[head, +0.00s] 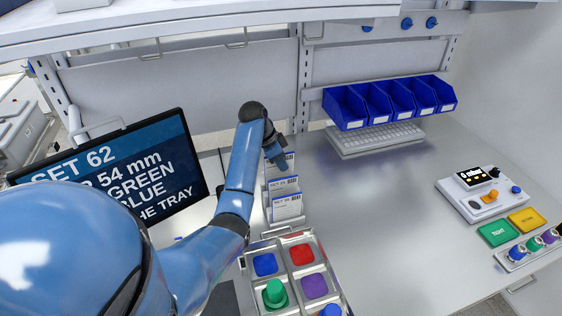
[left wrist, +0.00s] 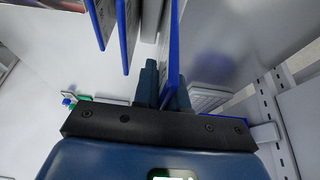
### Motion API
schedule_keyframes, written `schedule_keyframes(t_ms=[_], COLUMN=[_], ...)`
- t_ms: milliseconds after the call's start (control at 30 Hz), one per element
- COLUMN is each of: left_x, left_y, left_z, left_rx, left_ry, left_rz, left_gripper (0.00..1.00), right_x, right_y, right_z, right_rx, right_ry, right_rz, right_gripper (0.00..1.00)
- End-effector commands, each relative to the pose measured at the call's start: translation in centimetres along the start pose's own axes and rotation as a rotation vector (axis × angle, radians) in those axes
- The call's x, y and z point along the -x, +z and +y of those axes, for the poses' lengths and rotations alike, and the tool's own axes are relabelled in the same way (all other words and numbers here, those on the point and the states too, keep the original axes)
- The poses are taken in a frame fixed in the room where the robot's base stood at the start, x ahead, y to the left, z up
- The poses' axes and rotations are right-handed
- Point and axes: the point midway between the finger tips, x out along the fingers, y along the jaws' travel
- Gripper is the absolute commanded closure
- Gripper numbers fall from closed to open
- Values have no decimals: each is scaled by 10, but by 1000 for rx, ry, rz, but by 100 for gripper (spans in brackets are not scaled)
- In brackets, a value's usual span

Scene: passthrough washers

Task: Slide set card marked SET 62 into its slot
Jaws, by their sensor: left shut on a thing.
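My left gripper (head: 277,158) reaches down from above to the rear of the card rack (head: 268,212). In the left wrist view the gripper (left wrist: 164,92) is shut on a thin blue-edged card (left wrist: 172,45), which stands between its fingers. In the head view this appears to be the rearmost card (head: 289,160), partly hidden by the gripper; its marking is too small to read. Two more white, blue-edged cards stand in front of it, a middle one (head: 284,187) and a front one (head: 287,207). I cannot tell whether the held card is seated in a slot. My right gripper is not in view.
A screen (head: 150,165) at left reads SET 62. A compartment tray (head: 282,248) with coloured pieces lies in front of the rack. Blue bins (head: 350,108) and a keyboard-like panel (head: 375,138) are at the back. The bench right of the rack (head: 390,200) is clear.

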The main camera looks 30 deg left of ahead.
Motion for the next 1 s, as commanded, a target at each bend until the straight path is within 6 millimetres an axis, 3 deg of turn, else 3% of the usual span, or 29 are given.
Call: schedule_keyframes(t_ms=[1000], left_x=[-17], left_y=[7], left_z=[0], left_rx=[0], left_ry=[0], left_rz=[0], left_gripper=[100], right_x=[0], right_y=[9], right_z=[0], right_rx=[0], right_ry=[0], right_rz=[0], right_gripper=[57])
